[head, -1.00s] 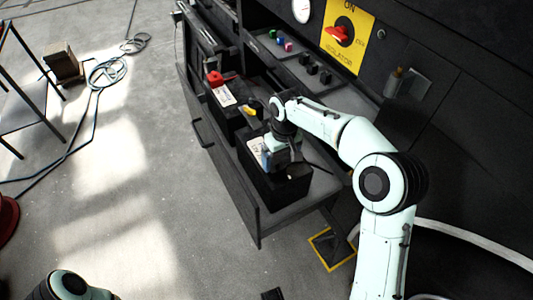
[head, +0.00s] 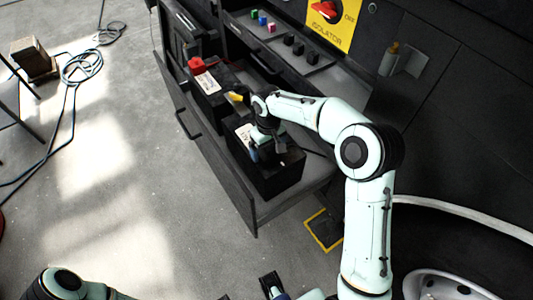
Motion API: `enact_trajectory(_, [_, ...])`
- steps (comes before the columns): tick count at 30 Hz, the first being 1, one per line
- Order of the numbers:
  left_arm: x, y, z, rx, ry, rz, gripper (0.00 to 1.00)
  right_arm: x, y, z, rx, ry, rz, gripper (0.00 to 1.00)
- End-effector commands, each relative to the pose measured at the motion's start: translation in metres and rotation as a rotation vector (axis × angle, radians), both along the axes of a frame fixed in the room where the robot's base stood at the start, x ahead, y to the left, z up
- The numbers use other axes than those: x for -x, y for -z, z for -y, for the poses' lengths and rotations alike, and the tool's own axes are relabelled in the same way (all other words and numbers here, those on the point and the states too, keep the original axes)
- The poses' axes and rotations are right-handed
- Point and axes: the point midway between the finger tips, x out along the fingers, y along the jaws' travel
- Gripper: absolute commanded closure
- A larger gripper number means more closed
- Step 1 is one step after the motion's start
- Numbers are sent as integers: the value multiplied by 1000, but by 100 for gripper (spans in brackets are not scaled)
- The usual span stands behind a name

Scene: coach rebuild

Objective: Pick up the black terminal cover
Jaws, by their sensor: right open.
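A black front battery (head: 266,178) with a white label stands in the open drawer. My right gripper (head: 268,153) is open and low over the top of this battery, pointing down. I cannot pick out the black terminal cover for certain; the gripper and the dark battery top hide or blend with it. A red terminal cover (head: 197,63) sits on the rear battery (head: 212,97). My left arm comes in at the lower left. A dark gripper part (head: 271,283) shows at the bottom edge, too cut off to tell whether it is open.
The drawer (head: 239,198) has a tall front wall left of the batteries. A yellow-handled item (head: 236,97) lies near the rear battery. Behind is a shelf with small coloured and black blocks (head: 298,48), below a yellow isolator plate (head: 336,20).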

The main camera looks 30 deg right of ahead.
Motion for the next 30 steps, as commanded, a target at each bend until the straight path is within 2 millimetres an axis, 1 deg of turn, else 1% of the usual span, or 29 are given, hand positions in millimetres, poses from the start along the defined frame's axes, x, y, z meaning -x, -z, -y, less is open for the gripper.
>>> enact_trajectory(1, [0,1,0,0,0,0,57,1,11,-2,-2,-1,-6,6])
enact_trajectory(6, [1,3,0,0,0,-1,57,1,32,-2,-1,0,-3,6])
enact_trajectory(9, [1,3,0,0,0,-1,57,0,36,-2,-1,1,-2,6])
enact_trajectory(15, [1,3,0,0,0,-1,57,0,36,-2,-1,1,-1,6])
enact_trajectory(17, [1,3,0,0,0,-1,57,0,35,-2,-1,1,-1,26])
enact_trajectory(18, [1,3,0,0,0,-1,57,0,35,-2,-1,1,-1,39])
enact_trajectory(20, [1,3,0,0,0,-1,57,0,35,-2,0,1,-1,58])
enact_trajectory(21, [1,3,0,0,0,-1,57,0,35,-2,0,1,-1,61])
enact_trajectory(30, [1,3,0,0,0,-1,57,0,34,-2,0,1,0,62])
